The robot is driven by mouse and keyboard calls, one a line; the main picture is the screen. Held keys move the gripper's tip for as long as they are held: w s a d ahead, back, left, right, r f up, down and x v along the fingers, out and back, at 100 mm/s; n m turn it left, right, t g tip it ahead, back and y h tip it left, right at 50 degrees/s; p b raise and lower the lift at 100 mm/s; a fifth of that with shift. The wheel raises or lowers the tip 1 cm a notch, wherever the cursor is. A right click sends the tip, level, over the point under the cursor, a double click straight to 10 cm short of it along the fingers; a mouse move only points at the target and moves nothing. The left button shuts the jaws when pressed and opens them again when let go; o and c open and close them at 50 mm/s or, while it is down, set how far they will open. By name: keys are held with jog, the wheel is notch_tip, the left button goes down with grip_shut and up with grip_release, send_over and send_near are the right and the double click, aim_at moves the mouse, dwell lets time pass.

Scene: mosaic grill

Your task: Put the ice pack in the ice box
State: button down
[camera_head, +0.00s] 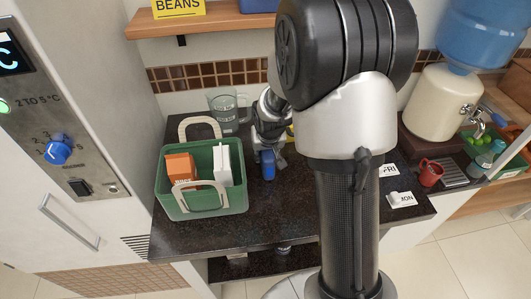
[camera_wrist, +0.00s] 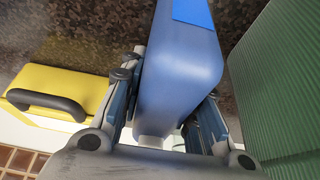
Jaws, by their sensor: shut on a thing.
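A blue block, which looks like the ice pack (camera_wrist: 182,75), is between the two fingers of my gripper (camera_wrist: 172,95) in the wrist view. The fingers are shut on its sides. In the head view my gripper (camera_head: 268,140) points down over the dark counter, with the blue pack (camera_head: 268,164) below it. The pack is just right of a green tub (camera_head: 206,206). A yellow case with a black handle (camera_wrist: 70,88) lies left of the pack in the wrist view and is mostly hidden in the head view. I cannot tell which container is the ice box.
The green tub has two pale handles and holds an orange carton (camera_head: 181,168) and a white carton (camera_head: 223,165). A glass pitcher (camera_head: 224,110) stands behind it. A red mug (camera_head: 430,173) and a water dispenser (camera_head: 437,103) are at right. The front counter (camera_head: 275,222) is clear.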

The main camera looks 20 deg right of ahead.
jog(key=shift+f, duration=0.15)
jog(key=c, duration=1.2)
grip_release()
